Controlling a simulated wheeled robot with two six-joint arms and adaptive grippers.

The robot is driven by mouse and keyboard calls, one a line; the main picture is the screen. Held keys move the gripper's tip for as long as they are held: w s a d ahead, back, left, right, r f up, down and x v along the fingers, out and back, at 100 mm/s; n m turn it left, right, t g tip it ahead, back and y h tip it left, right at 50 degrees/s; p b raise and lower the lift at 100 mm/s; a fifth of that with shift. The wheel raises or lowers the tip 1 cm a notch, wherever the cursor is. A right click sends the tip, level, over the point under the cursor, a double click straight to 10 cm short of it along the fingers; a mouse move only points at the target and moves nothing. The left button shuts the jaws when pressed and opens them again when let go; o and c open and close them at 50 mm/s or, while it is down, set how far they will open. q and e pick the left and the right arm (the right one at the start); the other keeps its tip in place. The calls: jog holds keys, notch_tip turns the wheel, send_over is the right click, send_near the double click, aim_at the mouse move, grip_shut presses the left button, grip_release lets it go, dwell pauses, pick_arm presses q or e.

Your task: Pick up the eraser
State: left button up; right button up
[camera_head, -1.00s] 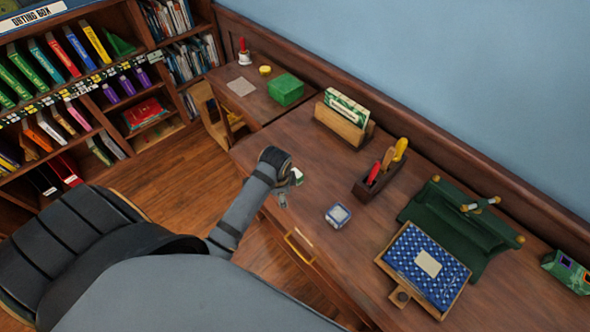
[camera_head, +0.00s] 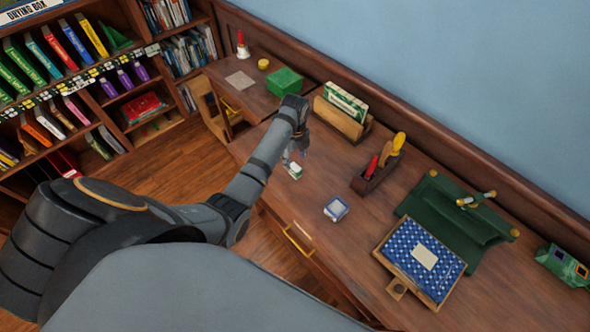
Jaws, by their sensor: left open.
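A small white and green block, which looks like the eraser (camera_head: 294,172), lies on the wooden desk near its front edge. My left gripper (camera_head: 296,156) is just above and behind it in the picture, pointing down with its fingers open. Whether the fingers touch the block cannot be told. Nothing shows between them. My right gripper is not in view.
A small blue and white box (camera_head: 336,209) lies to the right on the desk. Behind are a wooden card holder (camera_head: 338,121) and a tool caddy (camera_head: 377,173). A blue patterned tray (camera_head: 387,262) and green stand (camera_head: 436,222) are farther right.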

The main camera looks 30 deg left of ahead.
aim_at(295, 167)
pick_arm(q)
jog(key=shift+w+f, duration=0.1)
jog(key=shift+f, duration=0.65)
notch_tip(295, 167, down, 4)
jog(key=shift+p, duration=0.6)
jog(key=shift+f, duration=0.4)
grip_shut()
jog(key=shift+r, duration=0.15)
